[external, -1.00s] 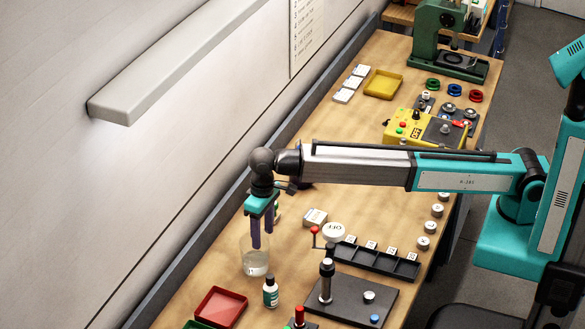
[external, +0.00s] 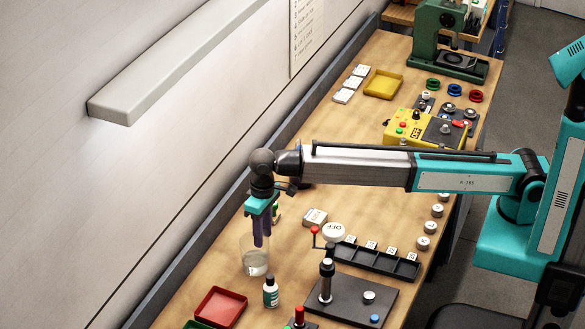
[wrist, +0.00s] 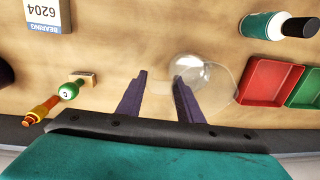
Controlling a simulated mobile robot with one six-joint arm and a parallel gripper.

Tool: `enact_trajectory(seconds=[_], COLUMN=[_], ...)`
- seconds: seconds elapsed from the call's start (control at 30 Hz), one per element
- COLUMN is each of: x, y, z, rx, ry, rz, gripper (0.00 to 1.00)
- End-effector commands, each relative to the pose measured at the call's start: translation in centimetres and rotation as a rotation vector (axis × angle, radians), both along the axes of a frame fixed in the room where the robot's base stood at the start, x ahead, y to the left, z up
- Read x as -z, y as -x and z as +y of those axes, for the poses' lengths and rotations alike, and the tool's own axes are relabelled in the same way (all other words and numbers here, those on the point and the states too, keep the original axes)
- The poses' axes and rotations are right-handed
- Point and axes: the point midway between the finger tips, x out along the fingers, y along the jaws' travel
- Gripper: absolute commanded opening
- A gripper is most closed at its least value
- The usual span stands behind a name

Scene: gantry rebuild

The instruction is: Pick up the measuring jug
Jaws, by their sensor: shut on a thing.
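The measuring jug (external: 255,264) is a clear vessel with a pale base, standing upright on the bench near the wall. It also shows in the wrist view (wrist: 205,72), seen from above. My gripper (external: 261,241) points down at the jug's top, with its dark purple fingers at the rim. In the wrist view, my gripper (wrist: 160,84) has its right finger overlapping the jug and its left finger outside it. It is shut on the jug. The exact contact on the clear wall is hard to make out.
A dark-capped bottle (external: 270,291) and a red tray (external: 215,307) stand close in front of the jug. A black stand (external: 345,302) is to the right. A bearing box (wrist: 46,14) and a green-and-orange item (wrist: 55,100) lie left in the wrist view.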

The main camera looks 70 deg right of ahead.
Motion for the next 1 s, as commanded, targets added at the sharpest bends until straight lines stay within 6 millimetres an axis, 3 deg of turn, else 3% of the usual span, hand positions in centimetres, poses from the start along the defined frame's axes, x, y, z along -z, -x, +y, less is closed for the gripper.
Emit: enact_trajectory(seconds=[0.57, 1.0], x=[-0.4, -2.6], y=[-0.1, -0.1], z=[0.0, 0.0], rx=[0.001, 0.001], ry=[0.001, 0.000], rz=[-0.001, -0.001], gripper=[0.00, 0.00])
